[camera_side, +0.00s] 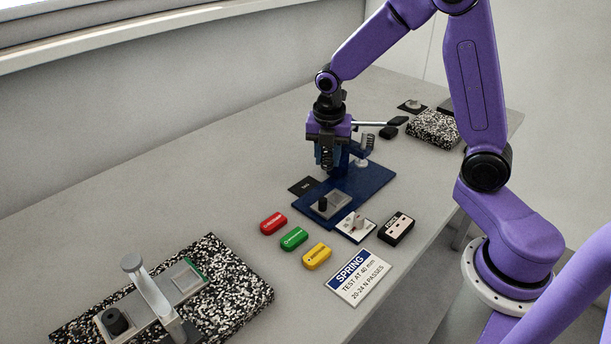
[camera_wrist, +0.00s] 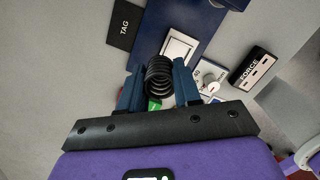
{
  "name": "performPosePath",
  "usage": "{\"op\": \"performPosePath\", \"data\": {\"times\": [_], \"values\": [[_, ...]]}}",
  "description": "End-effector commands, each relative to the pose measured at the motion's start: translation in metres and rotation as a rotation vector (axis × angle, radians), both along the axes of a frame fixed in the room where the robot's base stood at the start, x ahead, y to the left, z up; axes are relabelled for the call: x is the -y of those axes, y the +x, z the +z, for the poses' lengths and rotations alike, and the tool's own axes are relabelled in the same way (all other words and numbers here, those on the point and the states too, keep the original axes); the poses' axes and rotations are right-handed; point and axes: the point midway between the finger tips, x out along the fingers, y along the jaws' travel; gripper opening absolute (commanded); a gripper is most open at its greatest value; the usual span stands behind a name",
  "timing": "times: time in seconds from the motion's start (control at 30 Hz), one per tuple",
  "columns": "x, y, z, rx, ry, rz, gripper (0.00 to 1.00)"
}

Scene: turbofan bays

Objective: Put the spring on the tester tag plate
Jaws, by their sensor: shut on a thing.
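My gripper (camera_side: 327,160) is above the blue tester base (camera_side: 365,190). In the wrist view its two blue fingers (camera_wrist: 159,90) are shut on a black coil spring (camera_wrist: 159,72), one finger on each side. In the side view the spring is largely hidden by the fingers. The tag plate (camera_side: 303,186) is a small dark plate on the table, left of the tester base. It also shows in the wrist view, marked TAG (camera_wrist: 125,24), up and left of the spring. Nothing lies on it.
Red (camera_side: 273,223), green (camera_side: 294,239) and yellow (camera_side: 317,256) blocks lie in front of the tester. A FORCE box (camera_side: 396,228), a white dial card (camera_side: 355,226) and a SPRING sign (camera_side: 360,277) are near. A speckled slab (camera_side: 235,290) carries another fixture. Table left of the tag plate is clear.

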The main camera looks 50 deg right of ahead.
Motion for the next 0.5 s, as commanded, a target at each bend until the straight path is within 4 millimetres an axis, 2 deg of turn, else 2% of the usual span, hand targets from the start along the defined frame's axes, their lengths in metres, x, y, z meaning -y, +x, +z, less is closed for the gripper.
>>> {"op": "performPosePath", "data": {"times": [0.13, 0.3, 0.5], "values": [[0.002, 0.028, -0.014, -0.002, 0.0, -0.003, 0.02], [0.003, 0.047, -0.039, -0.004, -0.001, -0.002, 0.02], [0.003, 0.065, -0.06, -0.003, -0.001, -0.002, 0.02]]}}
